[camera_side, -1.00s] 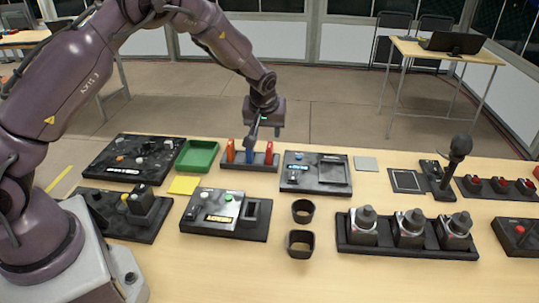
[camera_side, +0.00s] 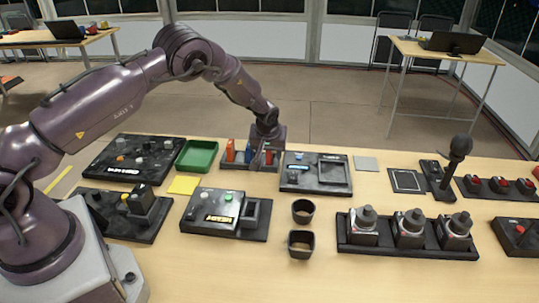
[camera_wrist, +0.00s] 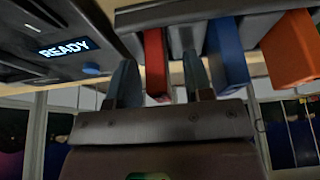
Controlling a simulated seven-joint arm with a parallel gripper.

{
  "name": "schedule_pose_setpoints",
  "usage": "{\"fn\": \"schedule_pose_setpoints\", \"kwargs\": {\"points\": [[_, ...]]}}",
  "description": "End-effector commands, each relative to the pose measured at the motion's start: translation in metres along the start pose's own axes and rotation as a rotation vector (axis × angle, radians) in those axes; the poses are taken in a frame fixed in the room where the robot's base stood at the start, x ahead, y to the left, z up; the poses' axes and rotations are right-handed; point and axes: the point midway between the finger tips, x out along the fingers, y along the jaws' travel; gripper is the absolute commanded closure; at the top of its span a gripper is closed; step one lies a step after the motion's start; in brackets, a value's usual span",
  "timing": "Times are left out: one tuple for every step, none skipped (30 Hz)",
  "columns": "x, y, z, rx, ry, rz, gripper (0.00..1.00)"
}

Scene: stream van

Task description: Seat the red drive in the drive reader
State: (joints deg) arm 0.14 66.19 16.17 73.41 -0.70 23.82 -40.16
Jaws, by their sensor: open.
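The red drive (camera_side: 269,157) stands upright at the right end of a dark rack (camera_side: 236,165), beside a blue drive (camera_side: 249,155) and an orange drive (camera_side: 230,151). My gripper (camera_side: 262,162) is low at the rack. In the wrist view its open fingers (camera_wrist: 161,82) lie either side of the red drive (camera_wrist: 154,55), with gaps visible. A panel with a lit display and a dark rectangular opening (camera_side: 252,212) is in front of the rack. Another panel (camera_side: 315,172), with a blue knob and a screen, is right of the rack. Which is the drive reader is not clear.
A green tray (camera_side: 197,155) and a yellow pad (camera_side: 183,185) are left of the rack. Two dark cup-like holders (camera_side: 302,211) stand front right of it. The wrist view shows the READY panel (camera_wrist: 62,45) close beside the fingers.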

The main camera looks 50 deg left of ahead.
Motion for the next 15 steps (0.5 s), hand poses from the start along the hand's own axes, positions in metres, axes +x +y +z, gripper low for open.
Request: {"fn": "schedule_pose_setpoints", "kwargs": {"points": [[-0.0002,0.0001,-0.0001,0.000,0.000,0.000,0.53],[-0.0002,0.0001,-0.0001,0.000,0.000,0.000,0.53],[-0.0003,0.0001,-0.0001,0.000,0.000,0.000,0.53],[-0.0004,0.0001,-0.0001,0.000,0.000,0.000,0.55],[-0.0004,0.0001,-0.0001,0.000,0.000,0.000,0.62],[-0.0005,0.0001,-0.0001,0.000,0.000,0.000,0.72],[-0.0005,0.0001,-0.0001,0.000,0.000,0.000,0.78],[-0.0005,0.0001,-0.0001,0.000,0.000,0.000,0.85],[-0.0006,0.0001,-0.0001,0.000,0.000,0.000,0.95],[-0.0006,0.0001,-0.0001,0.000,0.000,0.000,1.00],[-0.0006,0.0001,-0.0001,0.000,0.000,0.000,1.00],[-0.0007,0.0001,-0.0001,0.000,0.000,0.000,1.00],[-0.0008,0.0002,-0.0003,0.000,0.001,0.001,1.00],[-0.0008,0.0002,-0.0003,0.000,0.001,0.001,1.00],[-0.0008,0.0002,-0.0004,0.000,0.001,0.001,1.00]]}}
